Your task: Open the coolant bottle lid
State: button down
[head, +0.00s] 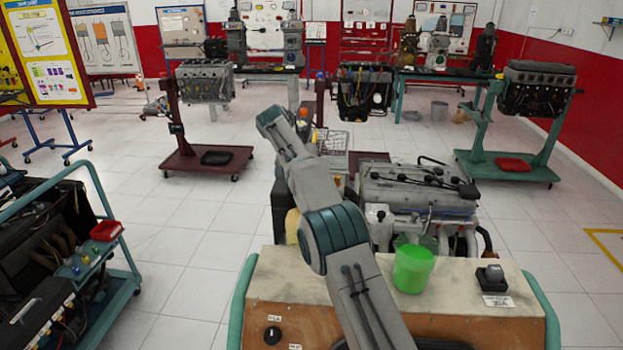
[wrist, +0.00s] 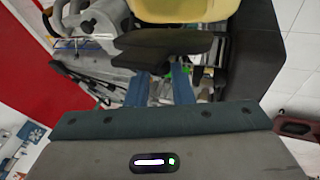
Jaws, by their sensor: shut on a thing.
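The coolant bottle, a pale yellow tank, shows in part left of my arm in the head view (head: 292,226) and at the top of the wrist view (wrist: 185,10). A dark, flat-sided lid (wrist: 158,46) sits against the yellow body. My gripper (wrist: 160,78) has its two blue fingers on the dark lid, shut on it. The fingertips are partly hidden by the lid. The lid looks to be still at the bottle; I cannot tell whether it is loose. In the head view my arm hides the gripper and the lid.
An engine (head: 420,190) stands right of my arm, on the trainer with a wooden-fronted panel (head: 450,308). A green cup (head: 413,268) and a black switch box (head: 491,278) sit on its top. A wire basket (head: 333,143) lies behind my arm. Open tiled floor is at left.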

jog(key=shift+r, duration=0.1)
jog(key=c, duration=1.3)
grip_release()
jog(key=shift+w, duration=0.1)
jog(key=shift+o, duration=0.2)
jog(key=s+a+r+b, duration=0.1)
jog(key=s+a+r, duration=0.1)
jog(key=s+a, duration=0.5)
jog(key=a, duration=0.4)
jog(key=shift+s+r, duration=0.25)
jog(key=shift+s, duration=0.15)
jog(key=shift+c, duration=0.3)
